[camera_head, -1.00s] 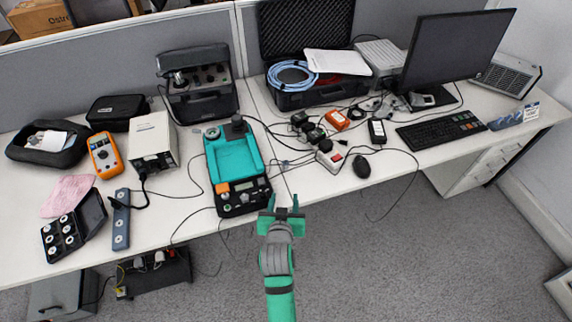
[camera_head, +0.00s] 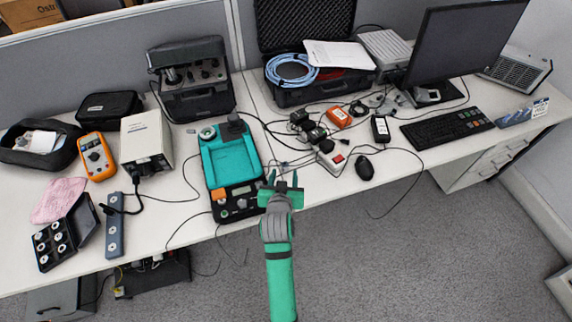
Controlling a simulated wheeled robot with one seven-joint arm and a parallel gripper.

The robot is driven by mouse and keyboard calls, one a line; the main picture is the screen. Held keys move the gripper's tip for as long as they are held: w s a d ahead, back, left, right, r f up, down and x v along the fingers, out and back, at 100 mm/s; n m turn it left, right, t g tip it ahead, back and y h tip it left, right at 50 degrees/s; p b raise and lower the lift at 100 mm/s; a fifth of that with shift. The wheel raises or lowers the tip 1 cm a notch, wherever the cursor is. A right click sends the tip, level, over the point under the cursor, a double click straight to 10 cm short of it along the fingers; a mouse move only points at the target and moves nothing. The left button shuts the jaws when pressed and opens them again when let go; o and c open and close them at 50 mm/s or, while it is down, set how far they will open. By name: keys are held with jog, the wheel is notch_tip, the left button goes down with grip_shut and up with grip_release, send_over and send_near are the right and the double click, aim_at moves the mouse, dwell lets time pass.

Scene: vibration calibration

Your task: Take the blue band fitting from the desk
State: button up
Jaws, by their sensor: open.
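My gripper (camera_head: 283,183) is open and empty, its fingers pointing toward the desk (camera_head: 160,230). It is at the desk's front edge, just right of the teal calibration unit (camera_head: 230,160). I cannot make out a fitting with a blue band at this size. An open black case (camera_head: 62,236) at the front left holds several round metallic fittings, whose band colours are too small to tell. A round metallic piece (camera_head: 208,133) is at the top left corner of the teal unit. Several small dark and grey pieces lie in the middle of the desk.
A power strip (camera_head: 332,158), cables and a mouse (camera_head: 364,168) lie right of my gripper. A keyboard (camera_head: 447,128) and monitor (camera_head: 463,45) stand farther right. An orange multimeter (camera_head: 97,156), grey box (camera_head: 146,140) and pink cloth (camera_head: 59,200) are at the left.

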aim_at(285, 164)
jog(key=shift+w+f, duration=0.35)
jog(key=shift+w, duration=0.05)
jog(key=shift+w+a+f, duration=0.25)
jog(key=shift+w+f, duration=0.15)
jog(key=shift+w, duration=0.2)
jog(key=x, duration=0.5)
jog(key=shift+d, duration=0.15)
jog(key=shift+s, duration=0.1)
jog(key=shift+c, duration=0.4)
grip_shut()
